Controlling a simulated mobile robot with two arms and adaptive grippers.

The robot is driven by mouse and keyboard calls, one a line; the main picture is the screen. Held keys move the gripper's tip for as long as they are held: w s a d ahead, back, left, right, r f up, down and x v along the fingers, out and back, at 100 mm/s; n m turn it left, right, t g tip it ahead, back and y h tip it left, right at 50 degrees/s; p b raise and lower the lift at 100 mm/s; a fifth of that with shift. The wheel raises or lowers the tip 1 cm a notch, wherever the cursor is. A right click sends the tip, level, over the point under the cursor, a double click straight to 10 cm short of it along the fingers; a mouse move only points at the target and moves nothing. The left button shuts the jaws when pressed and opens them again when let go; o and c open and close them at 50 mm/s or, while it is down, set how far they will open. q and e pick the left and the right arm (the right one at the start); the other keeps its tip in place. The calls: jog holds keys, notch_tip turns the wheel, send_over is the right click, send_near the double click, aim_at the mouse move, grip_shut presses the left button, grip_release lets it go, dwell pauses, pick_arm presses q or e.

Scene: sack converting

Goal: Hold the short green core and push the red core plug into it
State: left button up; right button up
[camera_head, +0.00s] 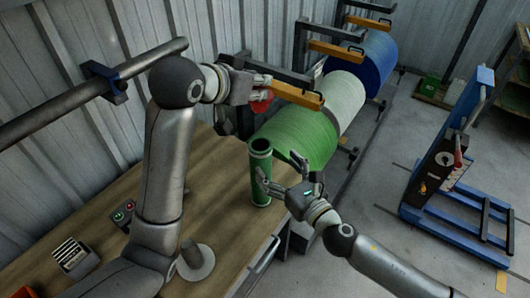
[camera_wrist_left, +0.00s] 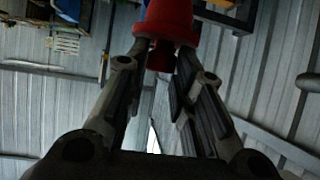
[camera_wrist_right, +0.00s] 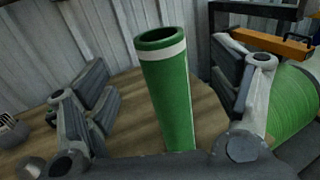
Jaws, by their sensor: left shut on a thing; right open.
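The short green core (camera_head: 260,172) stands upright on the wooden table near its right edge. It has a white band below its open top, and it also shows in the right wrist view (camera_wrist_right: 168,90). My right gripper (camera_head: 281,172) is open beside the core; in the right wrist view the core stands between its spread fingers, apart from both. My left gripper (camera_head: 262,88) is shut on the red core plug (camera_head: 262,102), holding it in the air above the core. The plug also shows at the fingertips in the left wrist view (camera_wrist_left: 170,22).
Large green (camera_head: 300,136), white (camera_head: 343,97) and blue (camera_head: 371,62) rolls sit behind, with orange bars (camera_head: 298,94) close to my left gripper. A grey spindle (camera_head: 196,258), a button box (camera_head: 123,212) and a slotted holder (camera_head: 73,256) are on the table. A blue cart (camera_head: 450,165) stands right.

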aim_at(254, 106)
jog(key=x, duration=0.8)
jog(key=shift+w+a+f, duration=0.1)
jog(key=shift+w, duration=0.1)
jog(key=c, duration=1.4)
pick_arm(q)
jog(key=shift+m+g+h, duration=0.5)
jog(key=shift+m+h, duration=0.2)
jog(key=shift+m, duration=0.1)
notch_tip(254, 106, down, 6)
jog(key=shift+w+a+r, duration=0.1)
jog(key=shift+a+r, duration=0.05)
